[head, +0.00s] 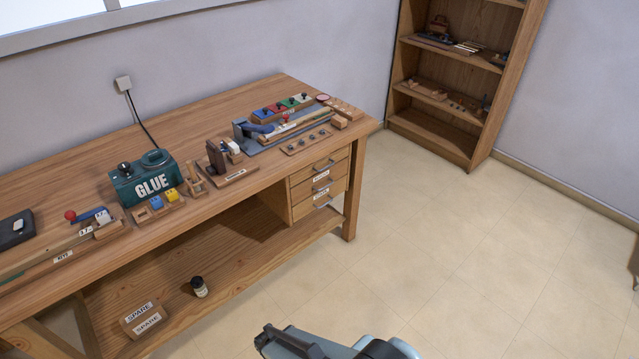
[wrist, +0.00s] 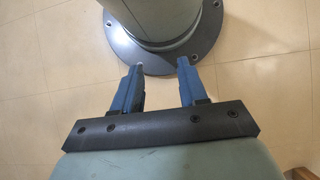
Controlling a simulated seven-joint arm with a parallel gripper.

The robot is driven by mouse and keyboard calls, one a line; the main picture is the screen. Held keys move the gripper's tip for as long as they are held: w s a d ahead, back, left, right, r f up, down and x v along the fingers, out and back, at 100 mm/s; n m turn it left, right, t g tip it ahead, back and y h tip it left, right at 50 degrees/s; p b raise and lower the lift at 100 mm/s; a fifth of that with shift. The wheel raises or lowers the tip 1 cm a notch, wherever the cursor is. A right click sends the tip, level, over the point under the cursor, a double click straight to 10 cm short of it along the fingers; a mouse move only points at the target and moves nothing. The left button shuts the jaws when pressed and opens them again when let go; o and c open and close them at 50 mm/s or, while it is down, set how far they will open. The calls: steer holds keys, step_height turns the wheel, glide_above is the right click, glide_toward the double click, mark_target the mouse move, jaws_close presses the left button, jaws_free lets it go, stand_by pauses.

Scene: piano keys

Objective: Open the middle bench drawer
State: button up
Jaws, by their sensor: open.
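The wooden bench (head: 60,206) holds a stack of three drawers under its right end. The middle bench drawer (head: 318,189) has a small label and a handle on its front, and it looks shut. The drawers above and below it look shut too. My gripper (wrist: 160,75) is open and empty in the wrist view, its two blue fingers apart above the floor near my round base. In the head view part of my arm shows at the bottom, well away from the drawers, and the fingertips cannot be made out clearly.
A green glue box (head: 145,180), small blocks and tools crowd the benchtop. The lower shelf holds a spare-parts box (head: 146,320) and a dark bottle (head: 199,287). A wooden shelf unit (head: 457,141) stands at the back right. The tiled floor (head: 450,240) before the drawers is clear.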

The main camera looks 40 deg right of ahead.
steer(key=shift+c, duration=0.6)
